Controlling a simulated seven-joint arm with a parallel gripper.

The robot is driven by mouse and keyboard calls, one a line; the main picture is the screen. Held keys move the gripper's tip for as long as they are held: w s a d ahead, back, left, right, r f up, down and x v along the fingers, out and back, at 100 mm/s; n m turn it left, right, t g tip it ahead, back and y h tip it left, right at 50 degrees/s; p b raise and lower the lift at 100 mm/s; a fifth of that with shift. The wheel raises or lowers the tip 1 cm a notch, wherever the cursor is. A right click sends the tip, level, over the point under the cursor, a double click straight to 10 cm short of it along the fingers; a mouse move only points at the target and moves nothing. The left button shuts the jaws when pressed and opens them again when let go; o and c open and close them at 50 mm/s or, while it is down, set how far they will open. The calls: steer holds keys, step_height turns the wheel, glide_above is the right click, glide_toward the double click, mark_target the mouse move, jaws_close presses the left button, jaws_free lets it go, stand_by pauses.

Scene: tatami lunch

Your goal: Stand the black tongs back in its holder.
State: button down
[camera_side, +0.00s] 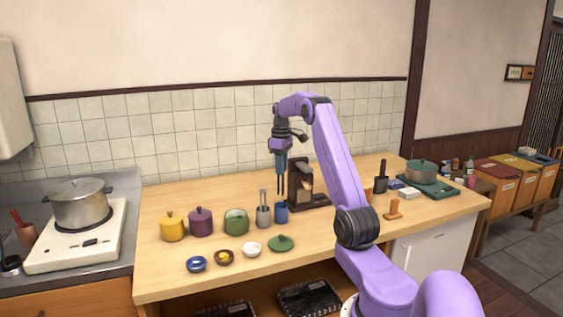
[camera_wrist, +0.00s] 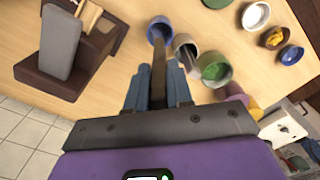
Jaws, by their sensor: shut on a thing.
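My gripper (camera_side: 281,170) points down above the counter and is shut on the black tongs (camera_side: 281,186). The tongs hang below the fingers, roughly upright, over a blue cup-shaped holder (camera_side: 281,213). In the wrist view the dark tongs (camera_wrist: 158,68) run from between my fingertips (camera_wrist: 158,88) toward the blue holder (camera_wrist: 160,30). Their lower end overlaps the holder's near rim there; I cannot tell whether the tip is inside it. A grey holder (camera_side: 264,217) with metal utensils standing in it is just left of the blue one.
A dark brown stand (camera_side: 309,196) rises close to the right of the tongs. Green (camera_side: 236,222), purple (camera_side: 201,222) and yellow (camera_side: 172,228) pots stand to the left. Small bowls and a green lid (camera_side: 281,243) lie in front. The counter right of the stand is partly clear.

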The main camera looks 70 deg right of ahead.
step_height(320, 180, down, 9)
stand_by(1.0)
steer(key=shift+f, duration=0.6)
stand_by(0.3)
steer(key=shift+c, duration=1.9)
jaws_free()
step_height(320, 180, up, 7)
stand_by(0.3)
